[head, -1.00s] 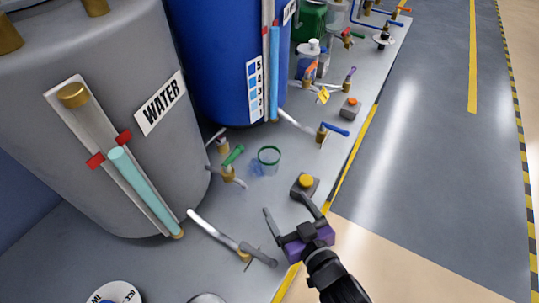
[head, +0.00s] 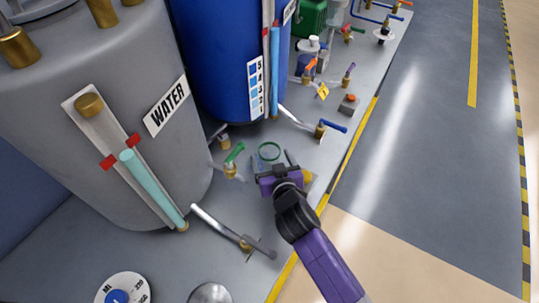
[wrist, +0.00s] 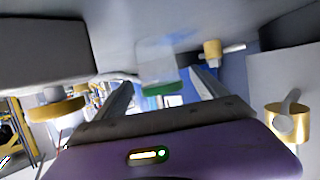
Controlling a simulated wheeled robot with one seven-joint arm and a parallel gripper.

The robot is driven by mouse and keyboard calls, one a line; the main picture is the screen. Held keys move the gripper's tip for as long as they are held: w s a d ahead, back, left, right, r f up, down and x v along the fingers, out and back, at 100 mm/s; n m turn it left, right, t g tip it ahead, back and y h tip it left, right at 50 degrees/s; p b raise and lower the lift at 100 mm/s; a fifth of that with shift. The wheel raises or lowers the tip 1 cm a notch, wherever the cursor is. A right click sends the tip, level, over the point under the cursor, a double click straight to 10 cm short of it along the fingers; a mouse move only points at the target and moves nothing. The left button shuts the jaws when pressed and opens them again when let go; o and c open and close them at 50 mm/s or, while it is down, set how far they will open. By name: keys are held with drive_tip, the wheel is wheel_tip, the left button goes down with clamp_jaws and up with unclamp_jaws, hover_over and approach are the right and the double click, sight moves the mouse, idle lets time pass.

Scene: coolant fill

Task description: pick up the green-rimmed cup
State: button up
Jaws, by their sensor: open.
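The green-rimmed cup (head: 269,151) is clear and stands on the grey bench just beyond my gripper, its lower part hard to see. In the wrist view the cup (wrist: 158,64) appears upside down, its green rim between the lines of my two fingers. My gripper (head: 274,160) is open and empty, low over the bench on the near side of the cup. In the wrist view the open fingers (wrist: 163,80) point toward the cup, one on each side. I cannot tell if the tips reach past its near wall.
A green-handled valve (head: 232,162) is just left of the cup. A yellow-topped block (head: 308,177) is partly hidden by my gripper. A blue-handled valve (head: 325,130) is to the right. The grey tank (head: 140,60) and blue tank (head: 215,70) stand behind. A pipe valve (head: 246,244) lies nearer.

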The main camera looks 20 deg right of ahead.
drive_tip(key=shift+x, duration=1.4)
drive_tip(key=c, duration=1.4)
drive_tip(key=shift+r, duration=0.2)
drive_tip(key=shift+c, duration=0.2)
